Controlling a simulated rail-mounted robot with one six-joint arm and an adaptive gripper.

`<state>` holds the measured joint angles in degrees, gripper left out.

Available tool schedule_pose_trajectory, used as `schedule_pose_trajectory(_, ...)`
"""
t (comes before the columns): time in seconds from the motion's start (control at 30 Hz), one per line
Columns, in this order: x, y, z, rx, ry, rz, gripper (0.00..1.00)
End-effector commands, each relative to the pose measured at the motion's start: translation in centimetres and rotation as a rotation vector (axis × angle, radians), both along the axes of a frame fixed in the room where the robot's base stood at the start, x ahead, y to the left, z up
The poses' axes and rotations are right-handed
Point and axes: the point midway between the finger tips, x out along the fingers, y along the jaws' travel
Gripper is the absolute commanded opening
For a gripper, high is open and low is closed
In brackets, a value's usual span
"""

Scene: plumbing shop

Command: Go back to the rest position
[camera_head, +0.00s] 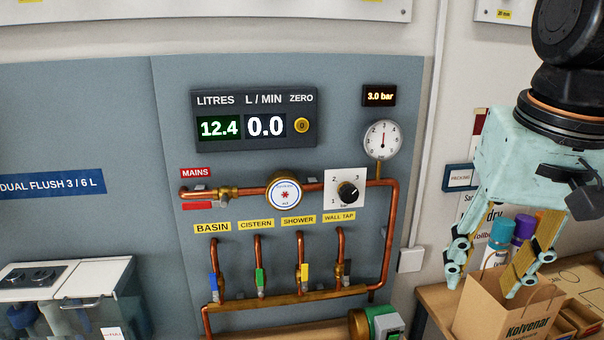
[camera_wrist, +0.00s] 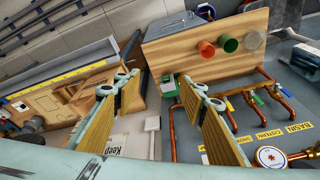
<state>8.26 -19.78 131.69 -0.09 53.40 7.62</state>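My gripper (camera_head: 492,262) hangs at the right of the head view, in front of the wall and above a paper bag. Its two fingers are spread apart with nothing between them. In the wrist view my gripper (camera_wrist: 160,122) also shows open, with yellow-brown pads on both fingers. No object is held. The rest position itself is not marked in either view.
A paper bag (camera_head: 505,310) stands on a wooden bench (camera_head: 436,300) below my gripper, with spray cans (camera_head: 497,240) behind. Copper pipes (camera_head: 393,235) with coloured valves run along the grey panel. The wrist view shows a wooden box (camera_wrist: 190,55) with coloured cups (camera_wrist: 229,44).

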Motion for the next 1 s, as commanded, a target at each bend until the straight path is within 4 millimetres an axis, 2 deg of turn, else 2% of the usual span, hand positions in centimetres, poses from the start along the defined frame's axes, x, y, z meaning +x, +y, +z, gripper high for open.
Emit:
schedule_pose_trajectory(0.3,-5.1,2.7,-2.2,-0.02,-0.036,0.118,0.38)
schedule_pose_trajectory(0.6,-9.4,4.5,-4.4,-0.037,-0.07,0.221,0.38)
schedule_pose_trajectory(0.8,-11.0,5.1,-5.4,-0.043,-0.081,0.261,0.38)
schedule_pose_trajectory(1.0,-11.5,5.2,-5.7,-0.045,-0.083,0.273,0.38)
